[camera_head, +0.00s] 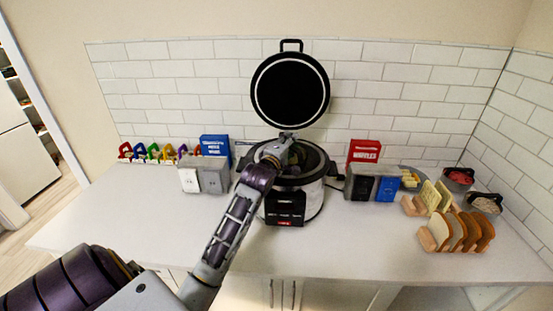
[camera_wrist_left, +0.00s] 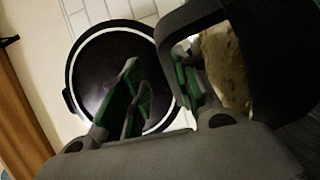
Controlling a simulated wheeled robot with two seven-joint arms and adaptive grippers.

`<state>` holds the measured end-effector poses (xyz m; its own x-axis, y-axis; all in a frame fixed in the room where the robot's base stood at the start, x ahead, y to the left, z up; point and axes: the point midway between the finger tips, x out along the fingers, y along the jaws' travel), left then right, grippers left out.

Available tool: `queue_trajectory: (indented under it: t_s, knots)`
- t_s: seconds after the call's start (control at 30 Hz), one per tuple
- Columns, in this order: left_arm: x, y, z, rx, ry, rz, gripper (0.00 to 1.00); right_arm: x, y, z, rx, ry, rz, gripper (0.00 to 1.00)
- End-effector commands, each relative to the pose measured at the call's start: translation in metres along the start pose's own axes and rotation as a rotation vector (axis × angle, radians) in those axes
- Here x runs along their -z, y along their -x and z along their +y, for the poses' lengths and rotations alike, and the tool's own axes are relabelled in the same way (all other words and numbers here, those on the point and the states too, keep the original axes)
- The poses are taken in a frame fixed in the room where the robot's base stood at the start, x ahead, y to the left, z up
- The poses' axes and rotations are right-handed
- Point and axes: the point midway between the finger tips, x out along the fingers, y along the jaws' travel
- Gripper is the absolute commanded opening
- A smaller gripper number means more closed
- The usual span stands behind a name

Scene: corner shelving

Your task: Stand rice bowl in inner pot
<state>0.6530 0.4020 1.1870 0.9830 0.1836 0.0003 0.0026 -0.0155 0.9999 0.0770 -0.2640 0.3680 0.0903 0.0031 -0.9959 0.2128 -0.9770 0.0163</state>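The cooker (camera_head: 312,200) stands mid-counter with its round lid (camera_head: 290,90) raised; the lid also shows behind my fingers in the left wrist view (camera_wrist_left: 95,60). The dark inner pot (camera_head: 314,160) is partly hidden by my left gripper (camera_head: 286,152), which is at the cooker's mouth. In the left wrist view, the green-padded fingers (camera_wrist_left: 160,95) stand apart with nothing visible between them. A mottled tan surface (camera_wrist_left: 228,65) shows beside the right finger; I cannot tell whether it is the rice bowl. The bowl is not clearly visible in the head view. My right gripper is out of view.
The front-left counter (camera_head: 130,225) is clear. Tiled walls close the back and right.

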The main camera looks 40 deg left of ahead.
Motion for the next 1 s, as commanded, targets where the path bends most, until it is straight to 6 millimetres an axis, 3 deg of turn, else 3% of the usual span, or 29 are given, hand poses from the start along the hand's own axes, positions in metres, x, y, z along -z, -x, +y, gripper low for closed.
queue_trajectory:
  t_s: [1.0]
  knots:
    - [0.0, 0.106, -0.002, 0.001, 0.002, 0.0, 0.28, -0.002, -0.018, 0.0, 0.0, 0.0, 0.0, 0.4]
